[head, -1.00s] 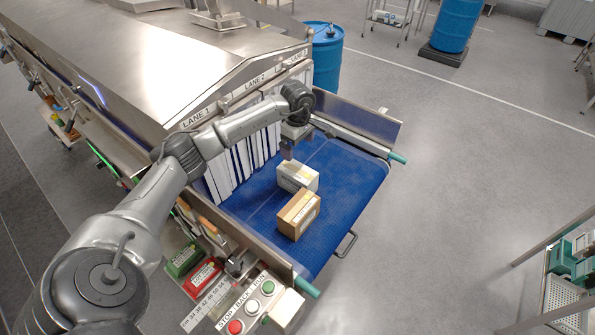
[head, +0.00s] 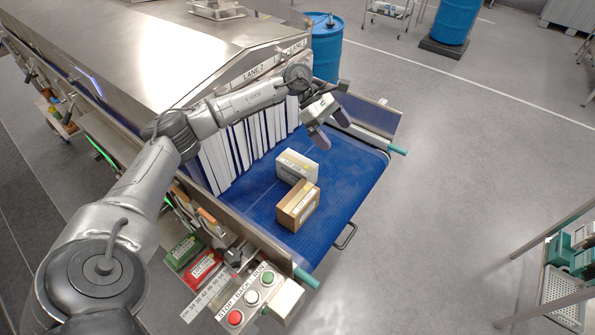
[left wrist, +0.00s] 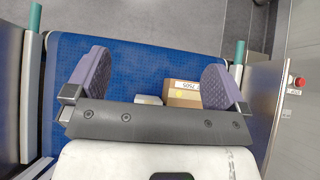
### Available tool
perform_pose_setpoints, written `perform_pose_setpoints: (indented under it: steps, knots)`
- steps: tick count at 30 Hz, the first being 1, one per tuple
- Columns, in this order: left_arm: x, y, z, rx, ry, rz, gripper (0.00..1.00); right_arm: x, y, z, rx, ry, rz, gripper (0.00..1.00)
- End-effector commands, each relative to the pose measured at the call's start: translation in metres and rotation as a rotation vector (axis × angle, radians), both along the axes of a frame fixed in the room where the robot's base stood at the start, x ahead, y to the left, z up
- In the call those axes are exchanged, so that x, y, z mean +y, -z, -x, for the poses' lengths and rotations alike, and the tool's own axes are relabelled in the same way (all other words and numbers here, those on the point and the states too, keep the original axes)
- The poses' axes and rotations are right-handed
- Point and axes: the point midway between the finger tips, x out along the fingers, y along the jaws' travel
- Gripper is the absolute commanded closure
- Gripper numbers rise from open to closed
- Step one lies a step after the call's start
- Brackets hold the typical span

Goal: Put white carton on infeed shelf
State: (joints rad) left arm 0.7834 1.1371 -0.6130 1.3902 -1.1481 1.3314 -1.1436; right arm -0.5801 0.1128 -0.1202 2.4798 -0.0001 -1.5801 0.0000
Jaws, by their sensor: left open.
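The white carton (head: 297,167) sits on the blue conveyor belt (head: 338,185), touching or nearly touching a brown carton (head: 298,205) in front of it. In the left wrist view a small part of the white carton (left wrist: 149,100) shows just above the gripper body, and the brown carton (left wrist: 183,93) is beside it. My left gripper (head: 327,131) is open and empty above the far part of the belt, behind and to the right of the white carton. Its fingers spread wide in the left wrist view (left wrist: 160,78). I cannot pick out the infeed shelf. My right gripper is not in view.
White strip curtains (head: 240,152) hang at the tunnel mouth left of the cartons. Metal side rails (head: 362,135) edge the belt. A blue drum (head: 326,50) stands behind.

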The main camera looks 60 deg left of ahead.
Motion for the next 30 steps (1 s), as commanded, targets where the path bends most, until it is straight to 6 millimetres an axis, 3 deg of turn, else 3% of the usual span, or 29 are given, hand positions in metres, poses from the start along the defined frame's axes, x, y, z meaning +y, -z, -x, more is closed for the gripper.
perform_pose_setpoints:
  steps: [3,7,12,15,20,24,30]
  knots:
    - [-0.016,-0.035,-0.023,-0.096,-0.121,0.263,0.0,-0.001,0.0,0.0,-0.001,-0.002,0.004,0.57]
    - [-0.014,-0.075,-0.048,-0.164,-0.307,0.551,0.0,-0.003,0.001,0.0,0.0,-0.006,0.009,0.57]
    - [0.018,-0.112,-0.081,-0.184,-0.634,0.903,0.0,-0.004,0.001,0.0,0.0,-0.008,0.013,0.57]
    - [0.048,-0.119,-0.097,-0.149,-0.862,1.084,0.0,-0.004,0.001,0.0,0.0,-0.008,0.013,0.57]
    - [0.098,-0.101,-0.112,-0.019,-1.256,1.302,0.0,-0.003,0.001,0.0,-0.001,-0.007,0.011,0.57]
    - [0.129,-0.063,-0.11,0.167,-1.612,1.403,0.0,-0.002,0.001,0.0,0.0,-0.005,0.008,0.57]
    - [0.144,0.004,-0.084,0.531,-2.098,1.371,0.0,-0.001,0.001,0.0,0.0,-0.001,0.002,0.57]
